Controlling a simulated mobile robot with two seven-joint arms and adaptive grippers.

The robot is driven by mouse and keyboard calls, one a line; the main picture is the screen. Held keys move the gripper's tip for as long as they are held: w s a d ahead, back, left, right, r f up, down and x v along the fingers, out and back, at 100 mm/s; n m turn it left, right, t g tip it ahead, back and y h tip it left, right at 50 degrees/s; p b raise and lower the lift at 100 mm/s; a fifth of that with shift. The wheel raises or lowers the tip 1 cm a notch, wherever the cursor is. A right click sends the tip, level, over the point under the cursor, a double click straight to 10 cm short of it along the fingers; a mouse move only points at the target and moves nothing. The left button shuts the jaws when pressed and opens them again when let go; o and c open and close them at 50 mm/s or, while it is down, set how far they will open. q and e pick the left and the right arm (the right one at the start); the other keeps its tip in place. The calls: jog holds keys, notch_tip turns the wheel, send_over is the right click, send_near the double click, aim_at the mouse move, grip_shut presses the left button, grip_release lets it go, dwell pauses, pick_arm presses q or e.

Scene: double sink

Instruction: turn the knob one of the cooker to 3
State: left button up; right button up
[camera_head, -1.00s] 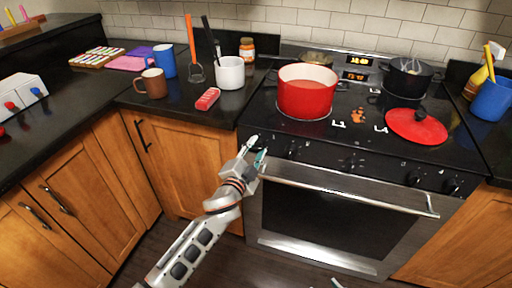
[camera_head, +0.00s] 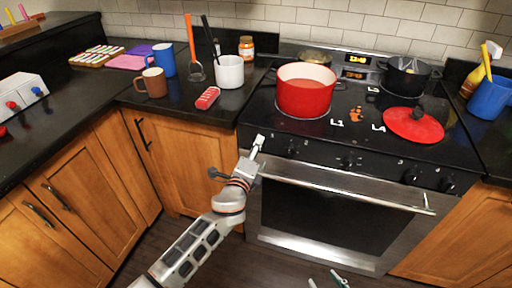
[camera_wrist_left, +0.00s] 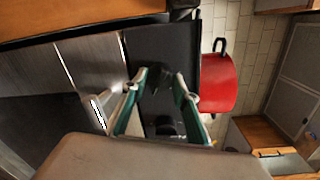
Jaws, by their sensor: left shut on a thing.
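The cooker (camera_head: 330,178) stands at the middle right, with dark knobs along its front panel. My left gripper (camera_head: 260,142) is at the left end of that panel, where knob one is mostly hidden behind the fingers. In the left wrist view the two green-sided fingers (camera_wrist_left: 161,76) point at the dark panel and are closed around the knob, whose pointer I cannot read. A second knob (camera_head: 292,150) is just to the right. My right gripper (camera_head: 327,279) shows only its two fingertips, spread apart and empty, at the bottom edge.
A red pot (camera_head: 305,92) stands on the hob above the panel. A red lid (camera_head: 413,124) and a dark pot (camera_head: 404,76) are further right. The oven handle (camera_head: 345,186) runs just below the panel, close to my left gripper. The floor in front is clear.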

pick_arm(q)
jog(key=shift+m+t+p, duration=0.3)
jog(key=shift+m+p, duration=0.4)
jog(key=shift+m, duration=5)
jog(key=o, duration=1.1)
jog(key=shift+f, duration=0.1)
